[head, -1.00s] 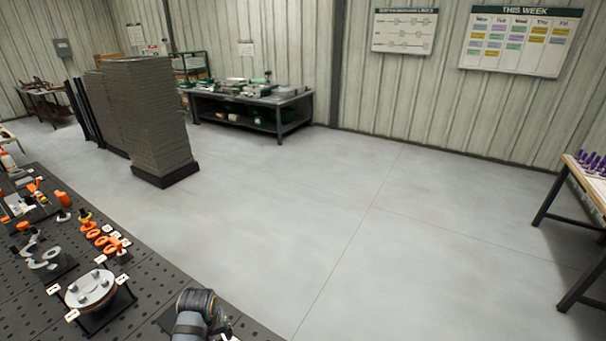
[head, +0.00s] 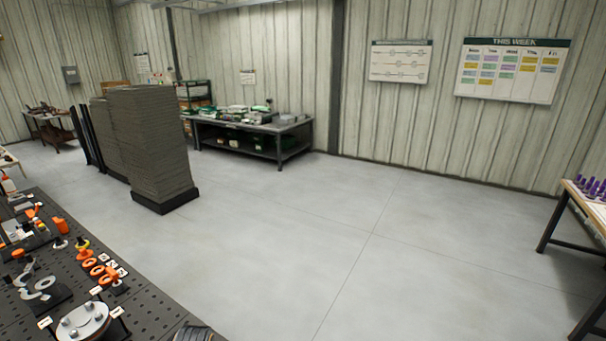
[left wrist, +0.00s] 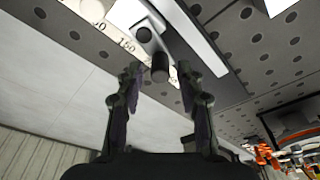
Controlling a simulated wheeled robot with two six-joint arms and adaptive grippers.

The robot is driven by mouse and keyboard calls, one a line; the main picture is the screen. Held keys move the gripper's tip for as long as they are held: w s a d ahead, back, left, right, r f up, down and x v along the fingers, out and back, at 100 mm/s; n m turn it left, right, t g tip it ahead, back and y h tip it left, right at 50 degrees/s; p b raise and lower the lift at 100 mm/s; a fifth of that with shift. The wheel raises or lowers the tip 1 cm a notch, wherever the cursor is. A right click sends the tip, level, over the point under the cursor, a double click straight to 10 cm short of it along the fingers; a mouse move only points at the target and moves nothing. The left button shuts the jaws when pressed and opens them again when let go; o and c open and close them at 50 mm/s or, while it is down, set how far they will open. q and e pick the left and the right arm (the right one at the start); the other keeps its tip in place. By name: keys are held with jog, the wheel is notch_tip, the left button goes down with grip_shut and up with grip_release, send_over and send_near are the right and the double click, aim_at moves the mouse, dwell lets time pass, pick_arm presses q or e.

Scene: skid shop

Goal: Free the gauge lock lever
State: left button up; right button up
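In the left wrist view, my left gripper (left wrist: 160,80) is open, its two fingers apart. A short dark cylindrical knob (left wrist: 160,68) on a grey lever arm (left wrist: 150,32) shows between the fingertips in the picture. I cannot tell if either finger touches it. The lever sits by a white scale strip (left wrist: 125,43) with printed numbers, one reading 150. A light grey bar (left wrist: 190,35) runs beside it. The lever is not visible in the head view, and neither gripper's fingers show there. My right gripper is out of view.
A black perforated table (head: 150,317) holds orange clamps (head: 97,270) and a round metal plate (head: 82,320) at lower left. A stack of grey slabs (head: 150,145) stands on the floor behind. A bench (head: 240,138) stands at the back wall, another table (head: 590,205) at right. The middle floor is clear.

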pick_arm(q)
jog(key=c, duration=0.5)
jog(key=shift+o, duration=0.2)
jog(key=shift+s+a, duration=0.15)
jog(key=shift+s, duration=0.05)
jog(key=o, duration=0.8)
jog(key=shift+o, duration=1.1)
